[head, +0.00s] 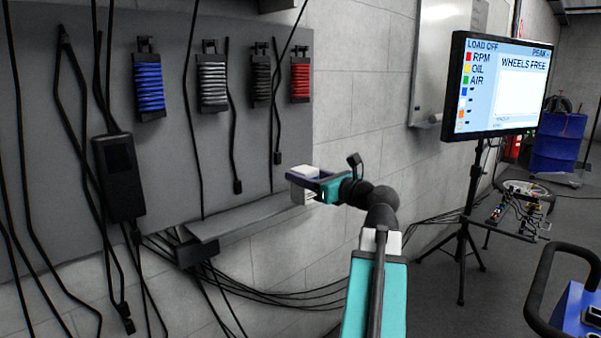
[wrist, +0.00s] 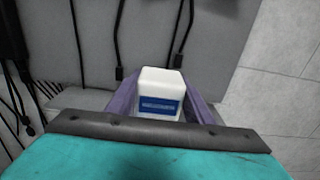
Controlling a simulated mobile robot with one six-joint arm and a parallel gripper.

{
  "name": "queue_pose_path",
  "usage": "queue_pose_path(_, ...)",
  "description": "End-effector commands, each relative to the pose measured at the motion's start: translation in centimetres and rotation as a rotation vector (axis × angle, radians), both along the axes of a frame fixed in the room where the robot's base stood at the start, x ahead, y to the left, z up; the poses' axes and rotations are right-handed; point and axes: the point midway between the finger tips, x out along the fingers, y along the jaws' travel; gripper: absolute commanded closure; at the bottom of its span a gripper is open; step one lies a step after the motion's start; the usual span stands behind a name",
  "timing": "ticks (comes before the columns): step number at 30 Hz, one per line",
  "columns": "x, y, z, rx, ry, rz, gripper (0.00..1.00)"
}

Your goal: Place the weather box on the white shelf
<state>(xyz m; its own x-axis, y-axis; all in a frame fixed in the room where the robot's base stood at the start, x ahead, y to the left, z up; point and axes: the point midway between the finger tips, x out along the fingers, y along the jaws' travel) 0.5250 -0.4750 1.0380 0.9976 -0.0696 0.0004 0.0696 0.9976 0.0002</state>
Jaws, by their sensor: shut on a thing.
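The weather box is a small white box (wrist: 160,92) with a blue label, seen in the wrist view between the purple fingers. In the head view the white box (head: 303,183) shows at the end of my arm.
A black box (head: 119,177) hangs left of the shelf. Cable spools (head: 212,82) hang above. A monitor (head: 497,86) on a tripod stands at the right.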

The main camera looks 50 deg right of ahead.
Motion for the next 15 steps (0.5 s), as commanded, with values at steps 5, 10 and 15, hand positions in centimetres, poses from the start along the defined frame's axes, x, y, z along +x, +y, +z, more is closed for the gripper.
queue_pose_path(5,-0.3,-0.2,2.9,-0.002,-0.002,0.009,0.84)
queue_pose_path(10,-1.0,-0.4,7.0,-0.002,-0.002,0.025,0.84)
queue_pose_path(15,-1.8,-0.6,11.7,-0.002,-0.002,0.046,0.84)
